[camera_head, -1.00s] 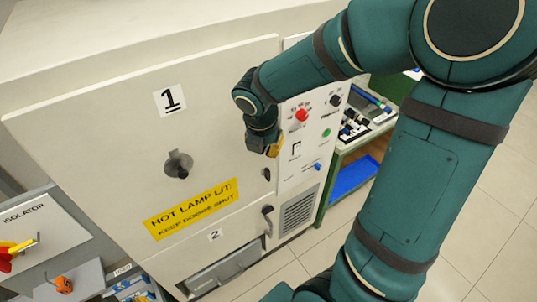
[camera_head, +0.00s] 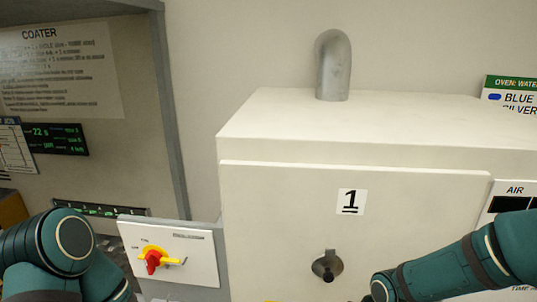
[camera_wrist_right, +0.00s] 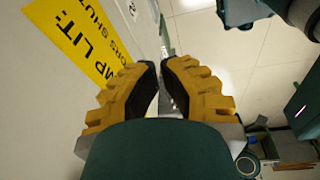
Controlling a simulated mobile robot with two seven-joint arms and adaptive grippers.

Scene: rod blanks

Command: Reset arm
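My right gripper (camera_wrist_right: 160,66) shows in the right wrist view with two ribbed yellow fingers and dark pads. The oven door (camera_head: 265,215), marked 1, looks closed and has a round dark fitting (camera_head: 327,266).
A grey metal pipe (camera_head: 333,68) rises from the oven top. Left of the oven is a panel with a red and yellow rotary switch (camera_head: 155,260). The coater booth (camera_head: 150,150) stands at the left. Tiled floor (camera_wrist_right: 215,50) shows in the wrist view.

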